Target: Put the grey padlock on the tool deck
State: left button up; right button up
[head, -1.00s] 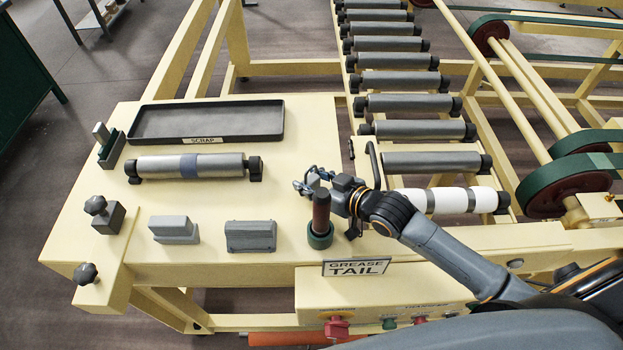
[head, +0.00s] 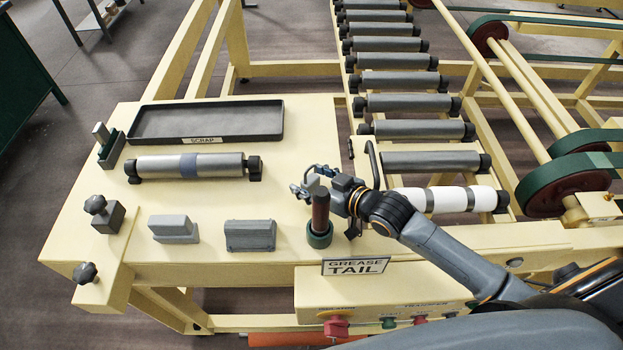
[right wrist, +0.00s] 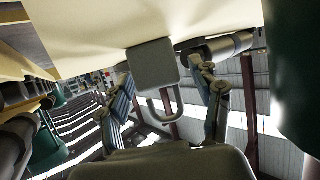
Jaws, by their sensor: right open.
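The grey padlock (right wrist: 155,65) shows in the right wrist view as a square grey body with a U-shaped shackle. Its body meets the pale yellow deck (right wrist: 90,25). My right gripper (right wrist: 167,98) is open, with one finger on each side of the padlock and gaps to both. In the head view my right gripper (head: 308,180) is low over the cream deck (head: 270,195), behind a brown handle. A small grey face between its fingers looks like the padlock (head: 312,182), mostly hidden. My left gripper is not in view.
The brown handle stands in a green pot (head: 320,236) close to my right gripper. A scrap tray (head: 140,124), a loose roller (head: 215,166) and two grey blocks (head: 174,230) (head: 250,236) are on the deck. A black hoop handle (head: 374,165) and conveyor rollers (head: 430,160) lie right.

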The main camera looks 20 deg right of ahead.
jog(key=shift+s+d+f, duration=0.1)
jog(key=shift+s+f, duration=0.25)
jog(key=shift+s, duration=0.1)
jog(key=v, duration=0.3)
jog(key=b+v, duration=0.1)
jog(key=v, duration=0.2)
jog(key=shift+s+d+r, duration=0.1)
jog(key=shift+s+r, duration=0.05)
jog(key=shift+r, duration=0.35)
jog(key=shift+d+r, duration=0.1)
jog(key=shift+r, duration=0.05)
